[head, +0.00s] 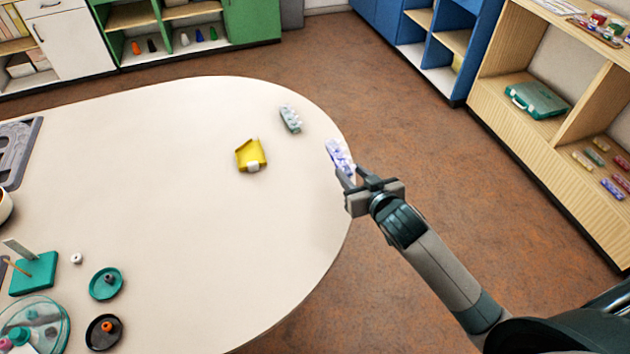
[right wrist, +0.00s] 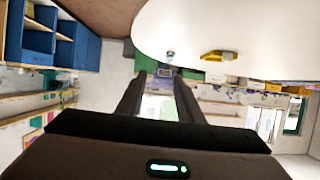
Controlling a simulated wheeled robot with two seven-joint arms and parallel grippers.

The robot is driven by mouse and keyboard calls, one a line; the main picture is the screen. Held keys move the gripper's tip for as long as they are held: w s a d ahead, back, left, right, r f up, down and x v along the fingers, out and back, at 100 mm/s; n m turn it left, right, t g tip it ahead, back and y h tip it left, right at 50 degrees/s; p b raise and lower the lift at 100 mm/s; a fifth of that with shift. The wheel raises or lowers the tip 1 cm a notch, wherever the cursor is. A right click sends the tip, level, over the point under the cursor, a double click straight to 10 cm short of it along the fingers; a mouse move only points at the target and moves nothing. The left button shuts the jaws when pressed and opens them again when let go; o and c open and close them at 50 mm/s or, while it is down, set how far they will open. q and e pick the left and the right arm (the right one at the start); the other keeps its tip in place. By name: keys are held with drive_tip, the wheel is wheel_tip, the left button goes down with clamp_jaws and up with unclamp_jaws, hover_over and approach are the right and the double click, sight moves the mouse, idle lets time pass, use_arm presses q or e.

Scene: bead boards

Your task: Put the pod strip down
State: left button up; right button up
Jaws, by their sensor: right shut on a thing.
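My right gripper (head: 357,177) is shut on a pale strip with blue-purple pods (head: 339,155). In the head view the strip overlaps the table's rounded right edge, and I cannot tell how high it is held. In the right wrist view, which is upside down, my right gripper (right wrist: 160,82) shows with a small greyish-purple piece of the strip (right wrist: 165,73) at its fingertips. A second strip, grey-green (head: 290,118), lies on the table (head: 190,200) to the left of the held one. My left gripper is not in view.
A yellow tray-like piece (head: 250,155) with a white part lies left of the grey-green strip. Teal and dark dishes (head: 106,283) stand at the lower left. The table's middle is clear. Wooden shelves (head: 545,140) with more strips stand at the right.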

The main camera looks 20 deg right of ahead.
drive_tip(key=p, duration=0.1)
hover_over(317, 191)
drive_tip(key=f, duration=0.5)
drive_tip(key=shift+s+d, duration=0.3)
drive_tip(key=shift+s, duration=0.05)
drive_tip(key=shift+w+a+f, duration=0.25)
drive_tip(key=shift+w+f, duration=0.05)
drive_tip(key=shift+f, duration=0.05)
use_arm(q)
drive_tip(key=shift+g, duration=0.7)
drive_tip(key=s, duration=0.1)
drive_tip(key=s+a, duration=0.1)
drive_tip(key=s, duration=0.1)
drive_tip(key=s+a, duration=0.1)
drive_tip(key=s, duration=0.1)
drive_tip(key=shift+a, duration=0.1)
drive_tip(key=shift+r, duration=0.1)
use_arm(e)
drive_tip(key=shift+f, duration=0.1)
wheel_tip(317, 191, down, 3)
drive_tip(key=shift+f+p, duration=0.2)
drive_tip(key=shift+p, duration=0.2)
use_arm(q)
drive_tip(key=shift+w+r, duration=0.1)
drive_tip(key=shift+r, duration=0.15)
use_arm(e)
drive_tip(key=shift+f, duration=0.2)
drive_tip(key=shift+f, duration=0.1)
drive_tip(key=o, duration=1)
drive_tip(key=shift+o, duration=0.2)
